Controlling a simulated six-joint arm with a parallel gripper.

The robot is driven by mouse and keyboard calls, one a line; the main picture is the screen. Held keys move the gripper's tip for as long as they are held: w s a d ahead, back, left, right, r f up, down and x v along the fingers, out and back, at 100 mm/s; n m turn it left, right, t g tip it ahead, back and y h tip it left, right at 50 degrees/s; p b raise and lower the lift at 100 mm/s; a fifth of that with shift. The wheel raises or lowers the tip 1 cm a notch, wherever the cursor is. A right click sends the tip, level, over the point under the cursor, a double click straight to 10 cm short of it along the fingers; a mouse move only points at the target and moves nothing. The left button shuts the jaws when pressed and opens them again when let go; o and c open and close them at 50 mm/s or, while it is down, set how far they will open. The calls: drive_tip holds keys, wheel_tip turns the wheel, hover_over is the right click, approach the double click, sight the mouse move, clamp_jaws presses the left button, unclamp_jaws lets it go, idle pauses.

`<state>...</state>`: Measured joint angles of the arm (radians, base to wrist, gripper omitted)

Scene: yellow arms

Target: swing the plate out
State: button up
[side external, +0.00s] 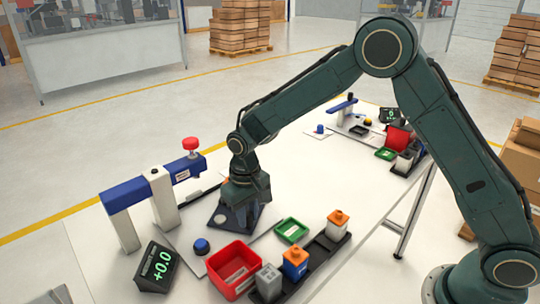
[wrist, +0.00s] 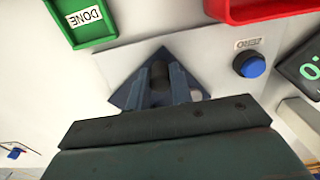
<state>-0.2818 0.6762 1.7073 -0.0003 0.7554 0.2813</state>
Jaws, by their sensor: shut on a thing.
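The plate (side external: 222,218) is a flat dark blue-grey piece on the light base sheet, under my gripper in the side view. In the wrist view the plate (wrist: 122,97) shows as a dark corner around my fingers, with a pale round spot on its right. My gripper (wrist: 161,78) points down and is shut on a dark round knob (wrist: 160,71) at the plate. In the side view my gripper (side external: 245,212) covers much of the plate and hides the knob.
A blue beam (side external: 150,187) on white posts with a red knob (side external: 191,145) stands behind left. A blue button (side external: 202,246), a display (side external: 157,266), a red bin (side external: 233,270), a green tray (side external: 292,230) and a black rack with blocks (side external: 325,247) stand near the front.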

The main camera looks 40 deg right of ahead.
drive_tip(key=shift+s+a+f, duration=0.1)
drive_tip(key=shift+s+a, duration=0.05)
drive_tip(key=shift+s, duration=0.05)
idle(0.3)
drive_tip(key=shift+s+a, duration=0.2)
drive_tip(key=shift+a, duration=0.8)
drive_tip(key=shift+a+r, duration=0.2)
drive_tip(key=shift+a, duration=0.65)
drive_tip(key=shift+s+a, duration=0.1)
drive_tip(key=shift+a, duration=0.05)
drive_tip(key=shift+o, duration=0.6)
drive_tip(key=shift+s+a+f, duration=0.1)
drive_tip(key=shift+a, duration=0.05)
